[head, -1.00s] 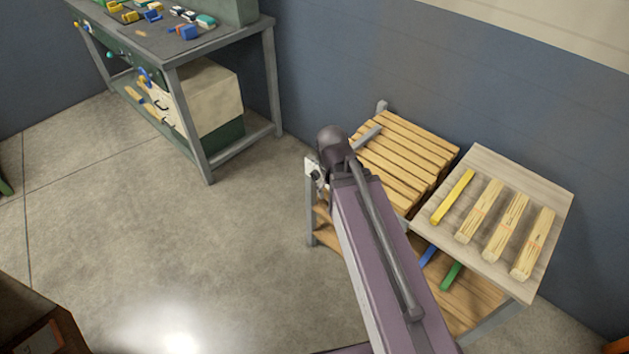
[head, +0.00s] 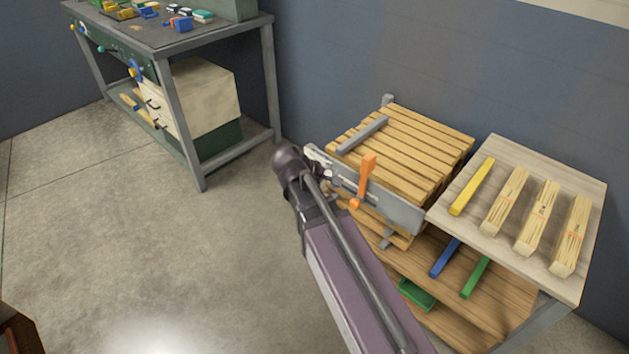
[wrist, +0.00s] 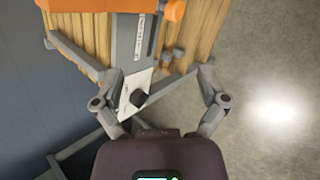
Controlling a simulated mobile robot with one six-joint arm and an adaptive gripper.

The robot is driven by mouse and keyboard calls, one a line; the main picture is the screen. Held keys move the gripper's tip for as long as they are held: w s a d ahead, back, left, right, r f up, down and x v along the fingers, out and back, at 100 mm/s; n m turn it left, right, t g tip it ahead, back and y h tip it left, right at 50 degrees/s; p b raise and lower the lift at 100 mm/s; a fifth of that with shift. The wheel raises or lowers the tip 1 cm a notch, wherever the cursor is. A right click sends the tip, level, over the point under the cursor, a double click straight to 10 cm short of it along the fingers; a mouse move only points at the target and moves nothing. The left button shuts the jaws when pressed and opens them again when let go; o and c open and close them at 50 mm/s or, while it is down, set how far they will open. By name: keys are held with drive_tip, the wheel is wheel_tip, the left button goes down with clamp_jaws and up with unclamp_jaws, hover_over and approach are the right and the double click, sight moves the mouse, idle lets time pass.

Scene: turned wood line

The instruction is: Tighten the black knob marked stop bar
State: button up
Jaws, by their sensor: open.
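In the wrist view, a small black knob (wrist: 138,98) sits on a white plate (wrist: 131,112) at the end of a grey bar (wrist: 130,45). A label strip (wrist: 140,38) runs along the bar, too small to read. My gripper (wrist: 158,76) is open, its fingers spread on either side of the bar end and the knob, nearer the left finger. Nothing is between the fingertips in a grip. In the head view, my gripper (head: 318,163) is by the left end of the grey front plate (head: 385,203), partly behind my arm; I cannot pick out the knob there.
An orange lever (head: 366,176) stands on the front plate, close to my gripper. A slatted wooden top (head: 420,150) lies behind it. A side board (head: 480,225) with a yellow stick and wooden pieces is at right. A workbench (head: 190,50) stands back left. Open floor lies left.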

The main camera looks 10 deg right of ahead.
drive_tip(key=w+a+f+n+t+h+b, duration=0.6)
drive_tip(key=w+a+f+n+b, duration=0.4)
drive_tip(key=b, duration=1.3)
drive_tip(key=shift+w+a+f+n+t+h, duration=0.2)
drive_tip(key=shift+a+f+n+t+h, duration=0.15)
drive_tip(key=shift+a+n+t, duration=0.6)
drive_tip(key=x, duration=1.3)
drive_tip(key=shift+w+d+f, duration=0.2)
drive_tip(key=shift+w+d, duration=0.05)
drive_tip(key=shift+d, duration=0.05)
drive_tip(key=c, duration=1.1)
